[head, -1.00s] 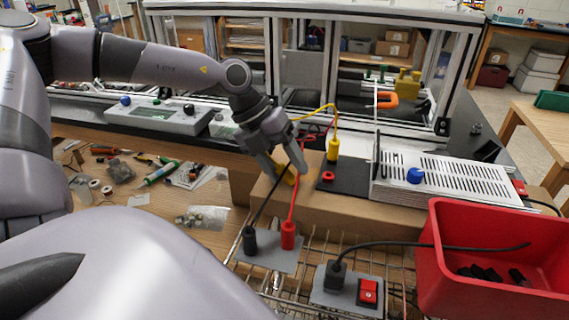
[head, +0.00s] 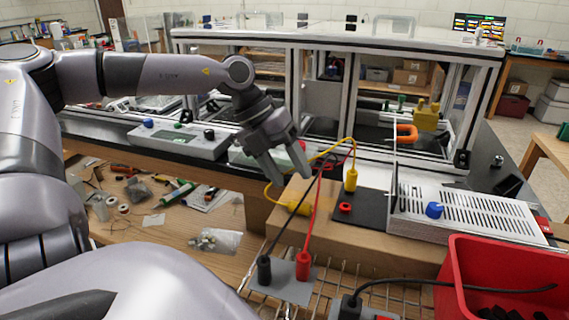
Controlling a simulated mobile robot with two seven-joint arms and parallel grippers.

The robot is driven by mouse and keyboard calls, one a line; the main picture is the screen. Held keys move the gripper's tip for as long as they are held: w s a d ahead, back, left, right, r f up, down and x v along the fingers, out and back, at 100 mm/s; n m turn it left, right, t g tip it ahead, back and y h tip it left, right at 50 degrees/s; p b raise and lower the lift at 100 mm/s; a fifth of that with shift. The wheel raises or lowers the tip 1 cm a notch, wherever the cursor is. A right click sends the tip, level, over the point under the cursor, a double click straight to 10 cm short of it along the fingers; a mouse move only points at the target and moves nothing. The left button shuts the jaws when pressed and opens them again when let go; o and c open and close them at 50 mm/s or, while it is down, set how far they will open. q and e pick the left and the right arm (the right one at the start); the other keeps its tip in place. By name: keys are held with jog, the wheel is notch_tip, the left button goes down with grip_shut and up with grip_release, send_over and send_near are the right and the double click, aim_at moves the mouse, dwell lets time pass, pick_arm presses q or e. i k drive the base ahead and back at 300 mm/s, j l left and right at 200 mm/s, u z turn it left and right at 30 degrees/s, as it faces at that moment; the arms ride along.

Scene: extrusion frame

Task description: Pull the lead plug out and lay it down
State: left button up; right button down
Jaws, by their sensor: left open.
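A yellow lead plug (head: 299,208) lies on its side on the wooden block (head: 385,246), left of the black socket panel (head: 372,209). Its yellow lead (head: 268,194) loops up behind my left gripper to a second yellow plug (head: 351,181), which stands upright in the panel. A bare red socket (head: 345,207) shows in front of that upright plug. My left gripper (head: 290,177) is open and empty, above and a little left of the lying plug, apart from it. My right gripper is not in view.
A black plug (head: 264,270) and a red plug (head: 303,266) stand in a grey plate, their leads rising past the block. A slotted metal box (head: 470,213) with a blue knob is to the right. A red bin (head: 500,275) stands front right.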

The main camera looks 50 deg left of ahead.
aim_at(351, 182)
jog(key=k, duration=1)
